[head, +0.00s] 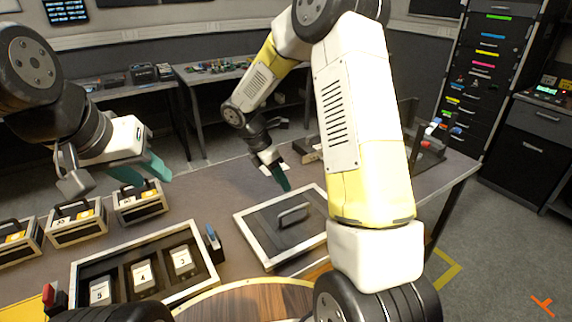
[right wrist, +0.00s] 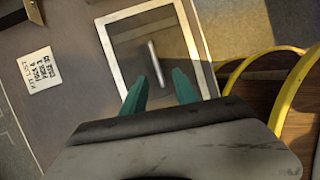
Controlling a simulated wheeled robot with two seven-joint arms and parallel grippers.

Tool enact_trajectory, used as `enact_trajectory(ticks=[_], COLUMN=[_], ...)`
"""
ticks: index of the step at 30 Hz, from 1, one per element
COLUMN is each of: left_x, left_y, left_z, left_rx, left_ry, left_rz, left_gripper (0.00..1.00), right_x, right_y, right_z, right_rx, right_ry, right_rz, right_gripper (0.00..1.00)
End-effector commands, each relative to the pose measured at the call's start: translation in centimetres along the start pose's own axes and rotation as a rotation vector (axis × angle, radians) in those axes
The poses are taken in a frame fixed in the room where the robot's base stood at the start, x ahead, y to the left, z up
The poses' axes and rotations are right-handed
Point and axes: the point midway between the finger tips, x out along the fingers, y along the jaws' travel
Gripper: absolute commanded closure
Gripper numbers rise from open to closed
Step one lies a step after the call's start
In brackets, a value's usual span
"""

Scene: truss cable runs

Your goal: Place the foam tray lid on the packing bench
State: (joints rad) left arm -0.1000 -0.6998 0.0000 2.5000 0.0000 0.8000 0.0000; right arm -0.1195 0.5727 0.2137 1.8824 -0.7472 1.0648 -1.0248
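The tray lid (head: 263,223) is a dark panel with a pale frame and a grey bar handle (head: 293,214). It lies flat on the bench (head: 215,190), right of the foam tray (head: 98,265). The tray is uncovered and holds numbered pale blocks in its dark compartments. My right gripper (head: 280,178) is above and behind the lid. In the right wrist view its teal fingers (right wrist: 160,92) are apart and empty, with the lid (right wrist: 113,62) and handle (right wrist: 153,64) beyond them. My left gripper (head: 142,172) hangs open and empty behind the tray.
A blue-handled item (head: 212,238) is beside the tray's right edge. A printed kit list (right wrist: 39,69) lies on the bench in the right wrist view. A yellow-edged round wooden surface (head: 255,300) is in front.

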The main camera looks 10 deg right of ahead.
Motion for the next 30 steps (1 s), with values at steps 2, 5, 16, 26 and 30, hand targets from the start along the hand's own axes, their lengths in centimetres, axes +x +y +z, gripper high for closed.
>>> enact_trajectory(ticks=[2, 5, 16, 26, 30], left_x=[0.0, 0.0, 0.0, 0.0, 0.0], left_y=[0.0, 0.0, 0.0, 0.0, 0.0], left_z=[0.0, 0.0, 0.0, 0.0, 0.0], left_rx=[0.0, 0.0, 0.0, 0.0, 0.0], left_ry=[0.0, 0.0, 0.0, 0.0, 0.0], left_rz=[0.0, 0.0, 0.0, 0.0, 0.0], left_gripper=[0.64, 0.64, 0.64, 0.64, 0.64], right_x=[-2.7, -6.0, -14.5, -17.8, -18.1], right_y=[-1.8, -4.7, -16.4, -23.4, -24.3], right_z=[1.6, 3.2, 5.2, 4.0, 3.6], right_rx=[0.142, 0.36, 1.178, 1.694, 1.765], right_ry=[0.031, 0.095, 0.463, 0.858, 0.927], right_rz=[0.033, 0.074, 0.173, 0.15, 0.133], right_gripper=[0.65, 0.65, 0.65, 0.65, 0.65])
